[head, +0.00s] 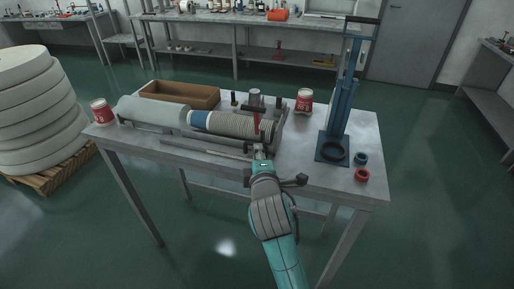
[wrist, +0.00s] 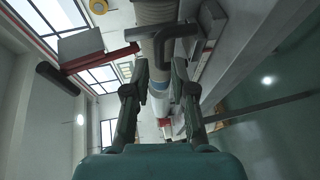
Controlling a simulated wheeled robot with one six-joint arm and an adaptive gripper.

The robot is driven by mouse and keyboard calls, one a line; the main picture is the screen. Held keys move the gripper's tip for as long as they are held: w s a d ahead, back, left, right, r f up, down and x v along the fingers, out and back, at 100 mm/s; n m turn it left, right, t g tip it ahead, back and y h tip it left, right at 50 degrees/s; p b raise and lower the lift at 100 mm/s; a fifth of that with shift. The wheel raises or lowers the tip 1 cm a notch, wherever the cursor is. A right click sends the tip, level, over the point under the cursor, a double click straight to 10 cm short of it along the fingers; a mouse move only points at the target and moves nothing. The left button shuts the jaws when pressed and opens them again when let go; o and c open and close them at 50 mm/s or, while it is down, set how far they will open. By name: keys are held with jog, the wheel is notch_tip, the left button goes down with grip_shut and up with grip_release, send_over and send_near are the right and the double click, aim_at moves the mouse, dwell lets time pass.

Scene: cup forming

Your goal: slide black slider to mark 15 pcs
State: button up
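A black hooked bracket (wrist: 178,34), which looks like the black slider, is just beyond my fingertips in the wrist view. A ribbed stack of pale cups (head: 235,125) lies in the metal trough on the table, and its end also shows in the wrist view (wrist: 154,11). A red lever with a black grip (head: 253,108) rises at the stack's right end. My gripper (head: 260,152) is at the trough's front right. In the wrist view its two fingers (wrist: 160,72) are apart with nothing clearly held between them. No 15 pcs mark is readable.
A grey roll (head: 150,111) lies left of the stack, with a brown tray (head: 180,94) behind. Red-labelled cans stand at left (head: 101,111) and back (head: 304,100). A tall blue press (head: 340,115) and blue and red rings (head: 361,175) are at right.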

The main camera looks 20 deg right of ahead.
jog(key=shift+x, duration=2.05)
grip_shut()
